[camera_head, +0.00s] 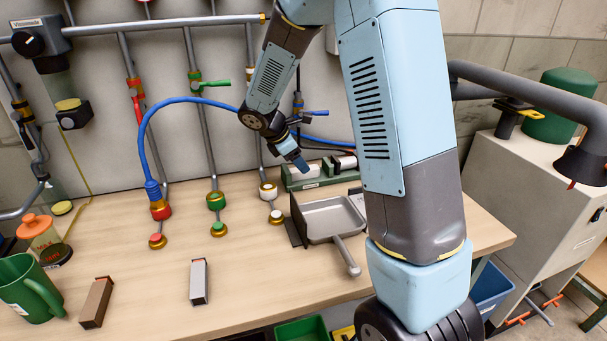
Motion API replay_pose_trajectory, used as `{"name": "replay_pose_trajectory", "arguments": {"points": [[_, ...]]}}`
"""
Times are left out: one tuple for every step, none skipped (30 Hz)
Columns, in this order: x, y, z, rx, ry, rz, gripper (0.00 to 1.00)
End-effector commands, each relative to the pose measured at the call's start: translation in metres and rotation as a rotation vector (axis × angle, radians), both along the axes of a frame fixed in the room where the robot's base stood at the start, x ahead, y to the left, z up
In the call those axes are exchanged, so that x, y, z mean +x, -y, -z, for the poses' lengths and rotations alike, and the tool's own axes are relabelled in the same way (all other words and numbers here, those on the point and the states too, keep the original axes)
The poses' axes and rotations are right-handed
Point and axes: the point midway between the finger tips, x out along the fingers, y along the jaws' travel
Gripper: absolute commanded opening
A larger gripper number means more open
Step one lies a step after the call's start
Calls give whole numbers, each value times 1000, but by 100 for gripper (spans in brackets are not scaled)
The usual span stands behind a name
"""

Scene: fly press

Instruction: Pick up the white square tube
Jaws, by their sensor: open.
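The white square tube (198,281) lies on the wooden bench near its front edge, left of centre. Its long side runs roughly front to back and its dark open end faces me. My gripper (301,166) hangs at the end of my light blue arm, above the back of the bench, well to the right of the tube and farther away. Its jaws are open and I see nothing between them. The fingers are small here.
A brown square tube (97,303) and a green mug (29,287) are left of the white tube. A grey dustpan-like tray (329,218) is to the right. Pipes with a blue hose (150,130) rise at the back. The bench around the white tube is clear.

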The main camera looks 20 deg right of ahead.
Motion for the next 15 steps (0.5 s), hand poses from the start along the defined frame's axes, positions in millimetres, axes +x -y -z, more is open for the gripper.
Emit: {"name": "replay_pose_trajectory", "arguments": {"points": [[1,2,5,-1,-2,0,64],[2,3,8,-1,-3,-1,64],[4,4,12,-1,-3,-1,64],[6,6,16,-1,-4,-1,64],[7,7,20,0,-4,0,64],[9,9,25,-1,-3,1,64],[10,11,29,-2,-3,1,64],[10,14,32,-1,-3,-1,64],[11,16,36,-1,-3,-1,64],[11,17,38,-1,-3,-1,64],[11,18,40,-1,-2,0,64],[12,19,41,-1,-1,0,64],[12,19,41,0,-1,-1,64],[12,19,41,0,-1,-1,64],[12,19,41,0,-1,-1,64]]}}
